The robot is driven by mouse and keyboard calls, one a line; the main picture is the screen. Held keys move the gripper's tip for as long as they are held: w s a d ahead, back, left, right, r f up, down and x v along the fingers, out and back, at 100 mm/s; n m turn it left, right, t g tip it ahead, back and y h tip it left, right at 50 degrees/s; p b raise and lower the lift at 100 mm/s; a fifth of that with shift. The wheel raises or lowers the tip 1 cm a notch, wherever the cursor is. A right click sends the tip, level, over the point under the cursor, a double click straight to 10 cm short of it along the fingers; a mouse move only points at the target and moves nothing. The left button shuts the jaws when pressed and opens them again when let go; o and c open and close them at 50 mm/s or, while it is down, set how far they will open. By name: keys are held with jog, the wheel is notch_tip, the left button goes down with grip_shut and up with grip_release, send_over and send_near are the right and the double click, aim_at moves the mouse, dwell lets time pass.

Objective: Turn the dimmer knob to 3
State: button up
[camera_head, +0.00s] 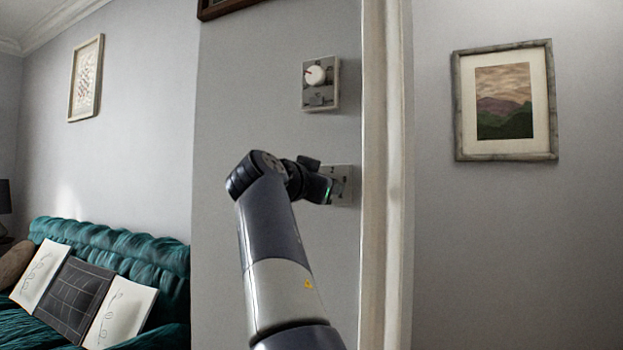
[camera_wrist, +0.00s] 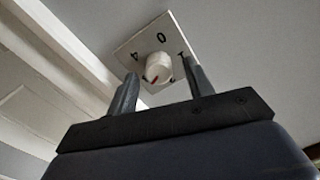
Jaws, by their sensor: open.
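The white dimmer knob (camera_wrist: 158,67) sits on a square light wall plate (camera_wrist: 148,39) in the wrist view. The digits 0, 4 and 1 show on the plate; its lower part is largely hidden. A red mark on the knob points to the lower left in that view, away from the 0. My gripper (camera_wrist: 160,72) is open, with one finger on each side of the knob in the picture; I cannot tell whether they touch it. In the head view the plate (camera_head: 346,172) is partly hidden behind my gripper (camera_head: 331,189), which is close to it.
A second wall plate (camera_head: 320,98) with a white dial (camera_head: 315,75) is above. A white door frame (camera_head: 385,200) stands just right of the plates. A framed picture (camera_head: 505,100) hangs farther right, and a teal sofa (camera_head: 120,245) with cushions is at left.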

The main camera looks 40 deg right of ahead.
jog(key=v, duration=1.1)
dwell(0.3)
